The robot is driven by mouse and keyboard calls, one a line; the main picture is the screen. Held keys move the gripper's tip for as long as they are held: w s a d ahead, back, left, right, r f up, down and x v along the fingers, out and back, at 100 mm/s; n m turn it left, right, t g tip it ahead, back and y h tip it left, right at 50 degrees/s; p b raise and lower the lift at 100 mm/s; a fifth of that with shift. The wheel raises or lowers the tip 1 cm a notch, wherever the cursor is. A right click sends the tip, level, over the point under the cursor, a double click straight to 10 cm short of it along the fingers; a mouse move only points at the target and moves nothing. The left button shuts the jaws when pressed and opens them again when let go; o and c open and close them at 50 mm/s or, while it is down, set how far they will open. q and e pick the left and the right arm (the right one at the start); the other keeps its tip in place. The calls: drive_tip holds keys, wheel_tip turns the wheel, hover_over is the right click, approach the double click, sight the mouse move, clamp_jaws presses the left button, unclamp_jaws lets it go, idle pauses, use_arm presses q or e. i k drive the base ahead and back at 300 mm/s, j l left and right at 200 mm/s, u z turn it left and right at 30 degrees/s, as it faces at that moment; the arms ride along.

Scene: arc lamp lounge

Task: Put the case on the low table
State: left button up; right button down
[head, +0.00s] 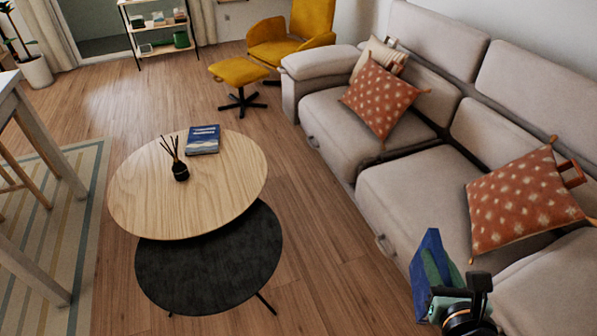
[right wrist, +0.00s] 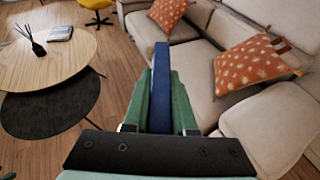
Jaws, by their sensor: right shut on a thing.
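A slim blue case (head: 429,251) is in my right gripper (head: 446,290) at the bottom right of the head view, held upright in front of the sofa. In the right wrist view the blue case (right wrist: 161,90) stands between the two green fingers, which are shut on it. A round pale wood table (head: 222,190) stands left of the gripper, across a strip of floor. A lower round black table (head: 210,272) sits partly under it. The case is clear of both tabletops. My left gripper does not show.
A reed diffuser (head: 180,171) and a blue book (head: 203,139) are on the wood table. The grey sofa (head: 395,195) with patterned cushions (head: 522,200) lines the right side. A yellow footstool (head: 239,72) stands beyond. The black tabletop's visible part is bare.

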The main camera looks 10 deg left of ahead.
sight(218, 260)
drive_tip(key=i+j+u, duration=0.15)
drive_tip(key=j, duration=0.2)
drive_tip(key=i+j+u, duration=0.15)
drive_tip(key=j, duration=0.25)
drive_tip(key=i+j, duration=0.2)
drive_tip(key=j, duration=0.2)
drive_tip(key=i+j, duration=0.2)
drive_tip(key=j, duration=0.15)
